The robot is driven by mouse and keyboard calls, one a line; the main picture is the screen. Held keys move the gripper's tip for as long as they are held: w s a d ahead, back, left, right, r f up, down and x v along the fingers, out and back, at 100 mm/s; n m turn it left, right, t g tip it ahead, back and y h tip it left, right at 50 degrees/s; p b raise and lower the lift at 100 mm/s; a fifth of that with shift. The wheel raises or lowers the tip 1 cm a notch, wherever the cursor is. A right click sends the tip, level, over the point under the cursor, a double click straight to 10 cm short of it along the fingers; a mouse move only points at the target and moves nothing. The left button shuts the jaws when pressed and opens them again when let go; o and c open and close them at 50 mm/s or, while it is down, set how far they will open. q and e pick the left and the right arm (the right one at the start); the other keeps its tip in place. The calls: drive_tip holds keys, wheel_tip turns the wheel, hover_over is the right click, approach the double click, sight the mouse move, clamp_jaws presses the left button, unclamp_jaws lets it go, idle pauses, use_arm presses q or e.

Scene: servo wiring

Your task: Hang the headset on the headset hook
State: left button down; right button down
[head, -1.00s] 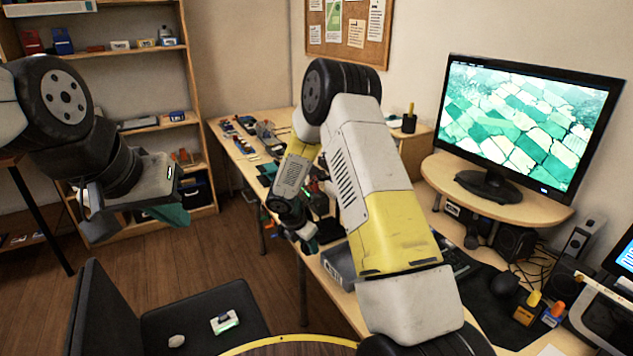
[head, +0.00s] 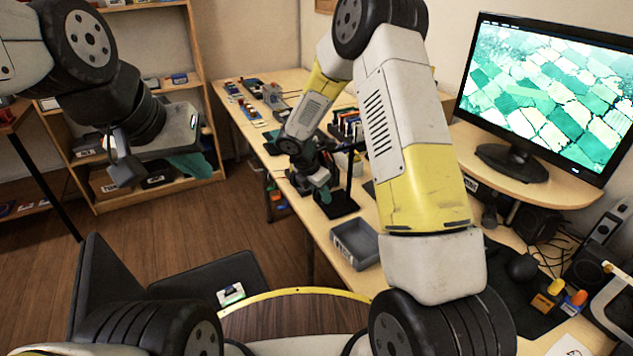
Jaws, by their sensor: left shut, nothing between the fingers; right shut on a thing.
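My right gripper (head: 323,190) is over the workbench in the middle of the head view, small and pointing down. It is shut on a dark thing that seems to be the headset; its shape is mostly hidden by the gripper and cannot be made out. A black stand (head: 348,178) with a flat dark base and upright post stands just right of this gripper; it looks like the headset hook. I cannot tell whether they touch. My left gripper (head: 188,163) is shut and empty, held up at the left, away from the bench.
A grey bin (head: 357,243) sits near the bench's front edge. A rack of coloured tools (head: 346,124) stands behind the black stand. A monitor (head: 545,95) on a riser fills the right. A black chair (head: 205,275) and a shelf (head: 205,95) are at left.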

drive_tip(key=shift+w+d+f, duration=0.3)
drive_tip(key=shift+w+d, duration=0.35)
drive_tip(key=shift+d, duration=0.9)
drive_tip(key=shift+w+d+f, duration=0.35)
drive_tip(key=shift+w+d, duration=0.35)
drive_tip(key=shift+d, duration=0.9)
drive_tip(key=shift+w+d+f, duration=0.3)
drive_tip(key=shift+w+d, duration=0.35)
drive_tip(key=shift+d, duration=0.9)
drive_tip(key=c, duration=1.1)
unclamp_jaws()
